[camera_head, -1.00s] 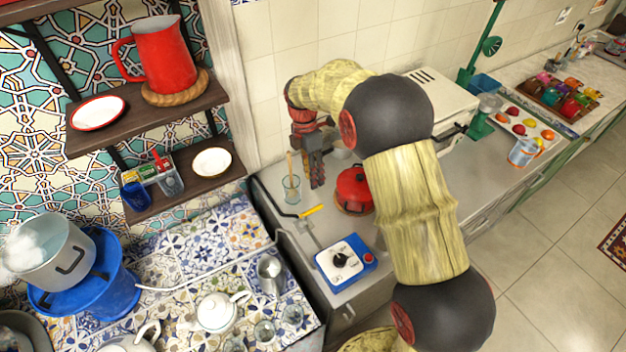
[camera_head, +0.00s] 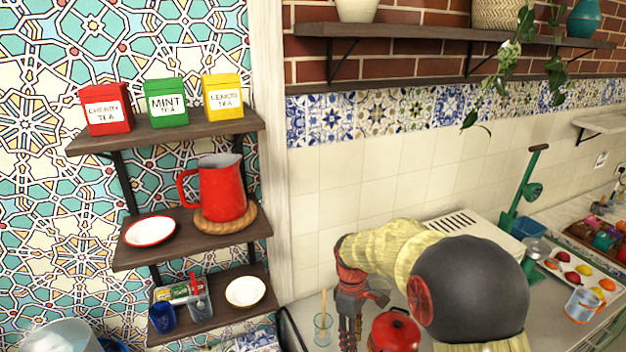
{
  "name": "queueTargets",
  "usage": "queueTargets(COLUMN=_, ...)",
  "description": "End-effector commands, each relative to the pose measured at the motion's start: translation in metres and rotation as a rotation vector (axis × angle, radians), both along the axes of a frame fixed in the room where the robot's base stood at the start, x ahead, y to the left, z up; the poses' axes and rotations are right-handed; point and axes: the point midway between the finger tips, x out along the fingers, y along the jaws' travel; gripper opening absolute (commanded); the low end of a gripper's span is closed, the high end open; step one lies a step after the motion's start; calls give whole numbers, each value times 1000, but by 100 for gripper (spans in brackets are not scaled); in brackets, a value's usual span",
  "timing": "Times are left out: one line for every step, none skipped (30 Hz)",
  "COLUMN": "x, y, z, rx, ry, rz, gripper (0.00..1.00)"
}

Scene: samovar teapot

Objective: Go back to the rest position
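My gripper (camera_head: 350,332) hangs pointing down at the bottom middle of the head view, over the grey counter. It sits between a glass with a wooden stick in it (camera_head: 323,330) on its left and a red lidded pot (camera_head: 395,331) on its right. Its fingers look narrow and close together, but the tips are at the frame's lower edge, so I cannot tell if they are open or shut. I see nothing held in it. My arm reaches in from the lower right and hides part of the counter.
Wooden wall shelves at left hold tea boxes (camera_head: 167,103), a red jug (camera_head: 222,188), plates and cups. A white box-shaped appliance (camera_head: 470,232) stands behind my arm. A fruit tray (camera_head: 582,272) and a glass mug (camera_head: 583,304) are at right.

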Motion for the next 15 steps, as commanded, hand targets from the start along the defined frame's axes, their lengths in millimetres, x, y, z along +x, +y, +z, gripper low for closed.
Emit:
queueTargets(x=-17, y=-6, z=15, rx=-10, ry=-31, rz=-110, gripper=30)
queueTargets(x=-25, y=-9, z=22, rx=-14, ry=-47, rz=-174, gripper=30)
queueTargets(x=-36, y=-12, z=31, rx=-19, ry=-67, rz=-251, gripper=30)
queueTargets(x=-44, y=-15, z=38, rx=-21, ry=-84, rz=-307, gripper=30)
queueTargets(x=-52, y=-18, z=45, rx=-21, ry=-100, rz=-358, gripper=30)
queueTargets(x=-64, y=-22, z=53, rx=-22, ry=-120, rz=-424, gripper=30)
queueTargets(x=-72, y=-24, z=59, rx=-21, ry=-135, rz=-471, gripper=30)
queueTargets(x=-80, y=-27, z=64, rx=-18, ry=-151, rz=-516, gripper=30)
queueTargets(x=-91, y=-30, z=72, rx=-14, ry=-172, rz=-571, gripper=30)
queueTargets(x=-99, y=-33, z=77, rx=-10, ry=-187, rz=-611, gripper=30)
queueTargets(x=-107, y=-36, z=81, rx=-6, ry=-202, rz=-650, gripper=30)
queueTargets(x=-118, y=-39, z=87, rx=1, ry=-222, rz=-698, gripper=30)
queueTargets(x=-126, y=-41, z=91, rx=7, ry=-237, rz=-732, gripper=30)
queueTargets(x=-134, y=-44, z=95, rx=14, ry=-253, rz=-763, gripper=30)
queueTargets(x=-145, y=-47, z=99, rx=22, ry=-273, rz=-802, gripper=30)
